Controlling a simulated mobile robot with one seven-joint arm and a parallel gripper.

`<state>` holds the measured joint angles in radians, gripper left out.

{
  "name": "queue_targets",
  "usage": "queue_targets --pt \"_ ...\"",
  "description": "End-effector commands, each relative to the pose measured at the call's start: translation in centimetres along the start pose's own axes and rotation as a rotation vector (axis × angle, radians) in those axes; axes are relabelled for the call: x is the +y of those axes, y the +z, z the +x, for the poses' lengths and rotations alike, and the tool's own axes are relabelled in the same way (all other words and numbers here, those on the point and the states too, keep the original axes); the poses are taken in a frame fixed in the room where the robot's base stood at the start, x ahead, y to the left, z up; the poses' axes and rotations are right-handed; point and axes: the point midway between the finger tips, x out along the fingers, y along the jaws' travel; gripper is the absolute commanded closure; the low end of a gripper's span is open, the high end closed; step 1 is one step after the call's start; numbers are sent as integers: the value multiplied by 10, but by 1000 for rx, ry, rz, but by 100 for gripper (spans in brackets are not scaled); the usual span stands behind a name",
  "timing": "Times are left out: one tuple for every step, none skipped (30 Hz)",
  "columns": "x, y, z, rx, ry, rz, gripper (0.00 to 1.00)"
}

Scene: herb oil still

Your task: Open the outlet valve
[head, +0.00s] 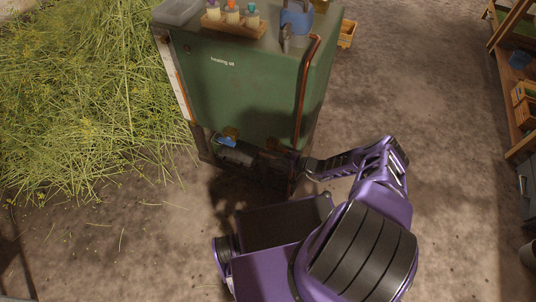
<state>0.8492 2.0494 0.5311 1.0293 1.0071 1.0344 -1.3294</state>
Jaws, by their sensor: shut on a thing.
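A green tank (250,85) with small white lettering that seems to read "heating oil" stands upright in the middle of the head view. Low on its near side is a small brass-coloured fitting (231,132) with a blue part (225,141) beside it, which looks like the handle of the outlet valve. My gripper (224,148) reaches in from the right along the tank's foot and is shut at the blue handle. The fingertips are small and dark here, so the exact grip and the handle's angle are hard to make out.
On the tank top stand a grey tray (178,11), a wooden rack of small bottles (233,24) and a blue can (297,18). A copper-coloured pipe (305,85) runs down the tank's right edge. Cut herbs (80,100) cover the left ground. Wooden shelves (515,75) stand far right.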

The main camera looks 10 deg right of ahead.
Motion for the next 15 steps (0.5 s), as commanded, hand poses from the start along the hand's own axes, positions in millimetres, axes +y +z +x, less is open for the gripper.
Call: queue_targets --pt "0 3 2 -8 -12 -1 100" --pt "0 3 2 -8 -18 -1 100" --pt "0 3 2 -7 -26 0 100" --pt "0 3 2 -8 -31 0 100" --pt "0 3 2 -8 -35 1 100" --pt "0 3 2 -7 -40 1 100" --pt "0 3 2 -7 -42 1 100" --pt "0 3 2 -7 -45 1 100" --pt "0 3 2 -7 -48 2 100" --pt "-1 3 2 -7 -49 2 100" --pt "-1 3 2 -7 -50 2 100" --pt "-1 3 2 -7 -51 3 100" --pt "-1 3 2 -7 -51 3 100" --pt "-1 4 2 -7 -51 3 100" --pt "-1 4 2 -7 -51 3 100"
